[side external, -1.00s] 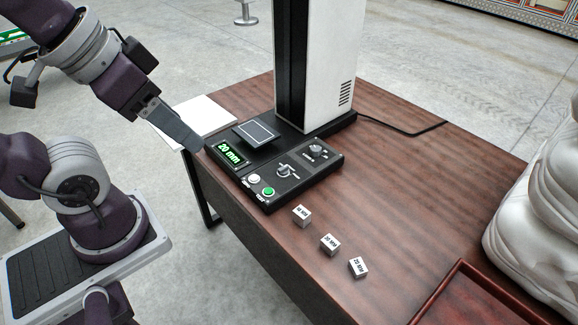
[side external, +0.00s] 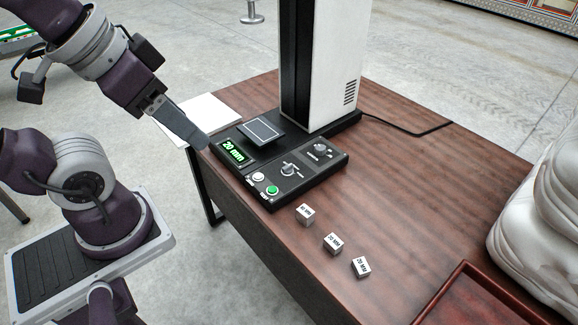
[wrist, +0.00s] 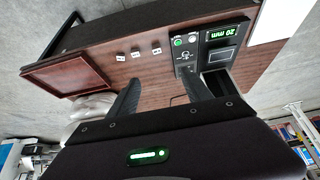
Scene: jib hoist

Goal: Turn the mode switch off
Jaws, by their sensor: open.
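The control panel (side external: 262,196) is a black box at the foot of the hoist column. It carries a rotary knob (side external: 289,170) in the middle and a second knob (side external: 320,147) toward the back right. Their labels are too small to read, so I cannot tell which is the mode switch or its setting. A display (side external: 234,150) glows green with "20 mm". My gripper (side external: 203,142) is at the panel's left end, apart from both knobs. In the wrist view its two fingers (wrist: 160,80) are spread with nothing between them, and the panel (wrist: 187,57) shows beyond.
A white button (side external: 258,177) and a green button (side external: 272,190) sit at the panel's front. Three small labelled blocks (side external: 333,243) lie on the table (side external: 415,190). A red-brown tray (side external: 480,300) and white sacks (side external: 545,220) stand right. The column (side external: 335,65) rises behind.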

